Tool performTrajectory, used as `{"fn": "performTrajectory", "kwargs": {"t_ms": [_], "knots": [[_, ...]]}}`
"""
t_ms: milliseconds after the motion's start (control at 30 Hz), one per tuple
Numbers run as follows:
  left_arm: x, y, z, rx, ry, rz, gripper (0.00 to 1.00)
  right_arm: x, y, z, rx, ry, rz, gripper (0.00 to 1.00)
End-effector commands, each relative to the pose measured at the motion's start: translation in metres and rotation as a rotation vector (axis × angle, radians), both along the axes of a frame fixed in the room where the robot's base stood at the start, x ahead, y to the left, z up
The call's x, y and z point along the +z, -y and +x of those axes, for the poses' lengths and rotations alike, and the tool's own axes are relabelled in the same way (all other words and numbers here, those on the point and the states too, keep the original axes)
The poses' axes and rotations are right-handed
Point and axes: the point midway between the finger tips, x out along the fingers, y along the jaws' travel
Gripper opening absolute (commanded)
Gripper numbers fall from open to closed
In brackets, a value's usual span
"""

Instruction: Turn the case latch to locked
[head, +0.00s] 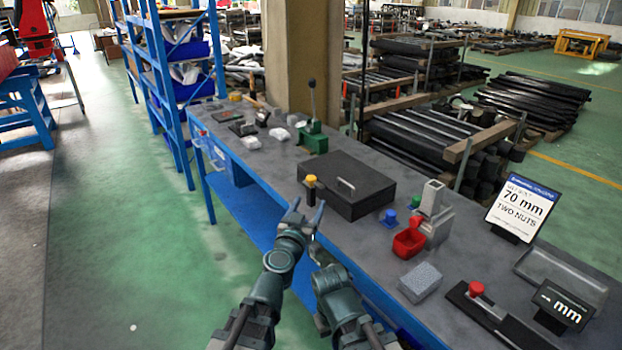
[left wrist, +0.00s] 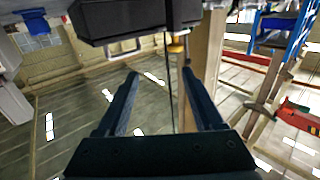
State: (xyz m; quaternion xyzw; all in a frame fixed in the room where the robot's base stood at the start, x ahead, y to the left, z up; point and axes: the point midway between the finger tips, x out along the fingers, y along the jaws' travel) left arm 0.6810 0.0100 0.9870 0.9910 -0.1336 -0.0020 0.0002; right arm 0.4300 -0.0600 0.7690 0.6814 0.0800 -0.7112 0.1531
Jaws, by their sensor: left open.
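The black case (head: 352,196) sits on the grey bench with a silver handle (head: 346,183) on its lid. A yellow-topped knob (head: 311,181) on a dark post, which looks like the latch, stands at its left front corner. My left gripper (head: 308,213) is open and empty, just in front of and below the knob. In the left wrist view the case (left wrist: 140,18) is at the top, and the yellow knob (left wrist: 177,47) shows beyond the open fingers (left wrist: 160,74). My right gripper (head: 317,250) is lower, close to the left one; its jaws are unclear.
A green lever press (head: 313,137) stands behind the case. A sign (head: 520,207) stands farther right. The bench's blue front edge runs close to my arms.

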Motion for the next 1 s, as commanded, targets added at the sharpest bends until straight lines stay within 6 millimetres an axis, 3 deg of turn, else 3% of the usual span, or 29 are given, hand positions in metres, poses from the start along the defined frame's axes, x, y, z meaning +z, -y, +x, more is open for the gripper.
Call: {"fn": "performTrajectory", "kwargs": {"t_ms": [200,567,767,1000], "knots": [[0.001,-0.014,0.003,0.106,0.004,-0.001,0.69,0.000,0.000,0.000,0.000,0.000,0.000,0.00],[0.001,-0.013,0.015,0.112,0.004,0.000,0.69,0.000,0.000,0.000,0.000,0.000,0.000,0.00],[0.001,-0.009,0.041,0.111,0.004,0.000,0.69,0.000,0.000,0.000,0.000,0.000,0.000,0.00],[0.001,-0.002,0.089,0.112,0.004,0.000,0.69,0.000,0.000,0.000,0.000,0.000,0.000,0.00]]}}
